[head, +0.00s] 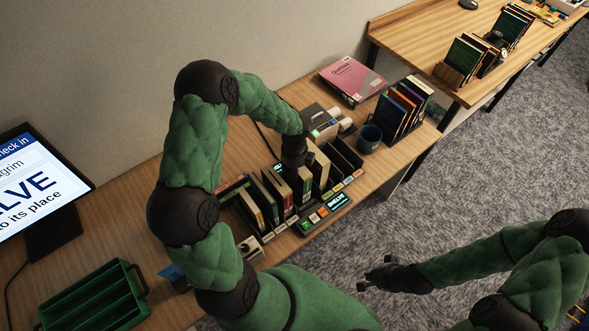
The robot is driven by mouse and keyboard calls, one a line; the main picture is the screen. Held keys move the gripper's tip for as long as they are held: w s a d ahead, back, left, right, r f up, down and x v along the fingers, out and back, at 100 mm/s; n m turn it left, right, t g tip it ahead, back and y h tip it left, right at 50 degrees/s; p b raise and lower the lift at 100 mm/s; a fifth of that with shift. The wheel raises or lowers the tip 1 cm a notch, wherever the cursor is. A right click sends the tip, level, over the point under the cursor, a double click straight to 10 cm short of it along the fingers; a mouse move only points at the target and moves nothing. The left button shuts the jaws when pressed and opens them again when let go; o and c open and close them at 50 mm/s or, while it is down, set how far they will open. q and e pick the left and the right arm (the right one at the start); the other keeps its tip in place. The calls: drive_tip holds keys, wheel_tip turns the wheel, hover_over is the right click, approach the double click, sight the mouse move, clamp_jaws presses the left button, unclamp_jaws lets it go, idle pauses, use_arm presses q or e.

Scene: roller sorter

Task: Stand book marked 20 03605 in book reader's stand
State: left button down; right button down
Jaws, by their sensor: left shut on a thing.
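My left gripper (294,158) points down into a dark sorter (346,183) on the wooden desk. It is shut on a book (304,184) among the upright books there; its fingertips are mostly hidden. Other thin books with pale page edges (250,209) stand in slots to the left. No number 20 03605 can be read on any book, so I cannot tell which one it is. A small lit screen and coloured buttons (323,211) sit at the sorter's front. I cannot pick out the reader's stand for certain. My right gripper (374,275) is open and empty above the carpet.
A green slotted tray (92,302) and a monitor (38,190) are at left. A second desk (411,30) holds more books.

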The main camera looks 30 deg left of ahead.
use_arm(q)
drive_tip(key=shift+c, duration=2)
unclamp_jaws()
wheel_tip(320, 180, up, 12)
drive_tip(key=shift+f, duration=0.1)
